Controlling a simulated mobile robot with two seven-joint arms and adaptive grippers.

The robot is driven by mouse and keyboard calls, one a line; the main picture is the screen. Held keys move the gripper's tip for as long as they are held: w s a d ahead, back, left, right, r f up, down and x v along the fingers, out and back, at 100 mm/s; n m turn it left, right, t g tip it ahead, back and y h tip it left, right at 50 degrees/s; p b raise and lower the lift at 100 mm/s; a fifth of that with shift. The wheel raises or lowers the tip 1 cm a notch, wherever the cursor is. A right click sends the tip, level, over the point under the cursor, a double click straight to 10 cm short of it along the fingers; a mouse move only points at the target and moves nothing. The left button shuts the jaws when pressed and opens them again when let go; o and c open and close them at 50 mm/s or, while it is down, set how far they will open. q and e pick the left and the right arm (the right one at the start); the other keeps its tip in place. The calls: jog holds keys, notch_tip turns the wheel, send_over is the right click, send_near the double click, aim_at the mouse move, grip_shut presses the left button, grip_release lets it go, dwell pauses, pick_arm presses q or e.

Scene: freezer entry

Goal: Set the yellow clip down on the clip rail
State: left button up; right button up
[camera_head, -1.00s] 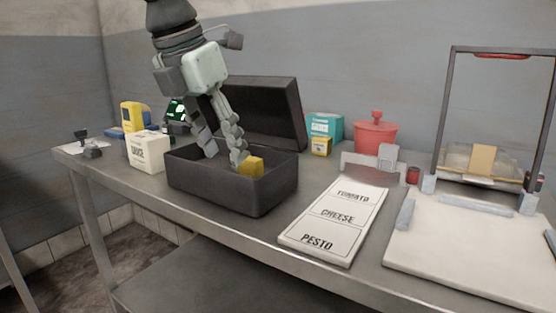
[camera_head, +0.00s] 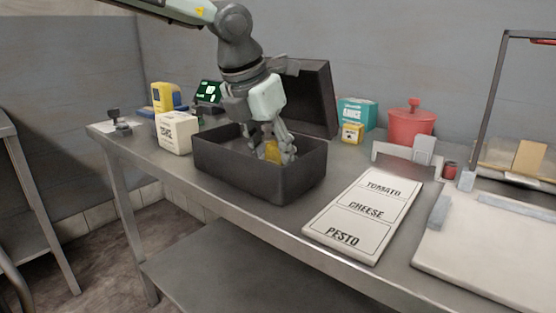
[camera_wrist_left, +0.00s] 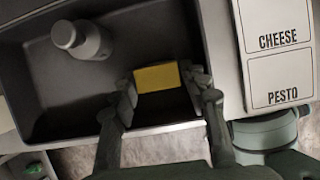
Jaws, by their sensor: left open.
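A yellow block-like piece, which I take for the yellow clip (camera_head: 272,152), is inside the open black box (camera_head: 250,185). It also shows in the wrist view (camera_wrist_left: 157,77). My left gripper (camera_head: 272,150) reaches down into the box from above. In the wrist view its two fingers (camera_wrist_left: 165,95) are spread, one on each side of the yellow piece. Whether they touch it I cannot tell. A grey bottle (camera_wrist_left: 82,40) stands in the box to the left. A low pale rail with an upright block (camera_head: 400,155) stands behind the label board; I cannot tell whether it is the clip rail. My right gripper is out of view.
The box lid (camera_head: 305,95) stands open behind. The label board (camera_head: 365,212) reads tomato, cheese, pesto. A red pot (camera_head: 410,125), teal box (camera_head: 356,112), white carton (camera_head: 177,132) and framed stand (camera_head: 495,105) are around it. A white board (camera_head: 490,245) lies at right.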

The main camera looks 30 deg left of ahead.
pick_arm(q)
jog(key=c, duration=0.7)
jog(key=shift+r, duration=0.1)
